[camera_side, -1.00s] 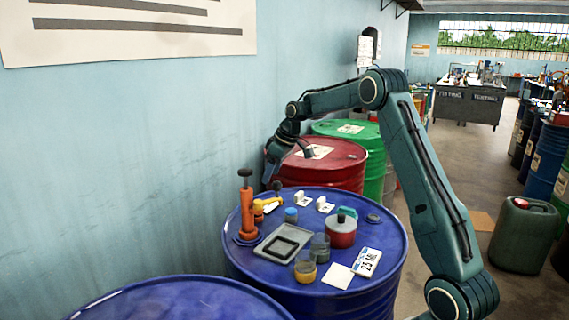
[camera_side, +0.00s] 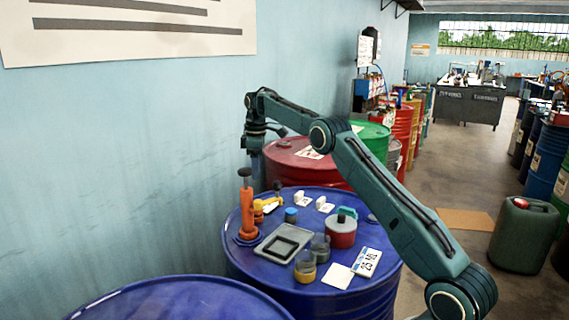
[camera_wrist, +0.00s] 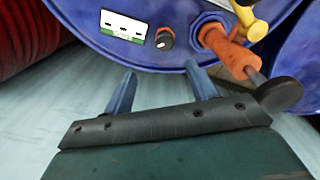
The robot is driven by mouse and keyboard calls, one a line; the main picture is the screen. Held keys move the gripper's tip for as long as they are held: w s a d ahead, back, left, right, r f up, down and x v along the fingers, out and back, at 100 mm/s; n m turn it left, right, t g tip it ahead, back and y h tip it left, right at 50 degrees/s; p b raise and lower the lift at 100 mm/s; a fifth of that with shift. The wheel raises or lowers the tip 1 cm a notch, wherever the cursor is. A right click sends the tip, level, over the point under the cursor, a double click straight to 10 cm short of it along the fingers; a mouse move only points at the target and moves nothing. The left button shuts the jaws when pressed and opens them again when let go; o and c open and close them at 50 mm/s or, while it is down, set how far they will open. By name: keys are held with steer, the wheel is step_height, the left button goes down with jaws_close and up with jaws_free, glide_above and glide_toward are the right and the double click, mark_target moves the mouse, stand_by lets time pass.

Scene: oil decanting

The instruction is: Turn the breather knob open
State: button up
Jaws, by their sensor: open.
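The breather knob (camera_wrist: 165,39) shows in the wrist view as a small dark round knob with an orange rim on the blue drum's top, near its edge. It lies beyond my fingertips, roughly in line with the gap between them. My gripper (camera_wrist: 161,70) is open and empty, its two blue fingers apart and not touching the knob. In the side view my wrist hangs near the wall, behind the orange pump (camera_side: 246,208). I cannot make out the knob in the side view.
The orange pump's dark handle (camera_wrist: 279,95) stands close to my right finger in the wrist view. A white and green label (camera_wrist: 124,26) lies beside the knob. The drum top (camera_side: 230,238) holds a grey tray (camera_side: 262,246), jars and a red can (camera_side: 341,236).

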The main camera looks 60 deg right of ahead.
steer(key=shift+w+a, duration=0.15)
steer(key=shift+a, duration=0.35)
steer(key=shift+f, duration=0.15)
steer(key=shift+f, duration=6.75)
steer(key=c, duration=1)
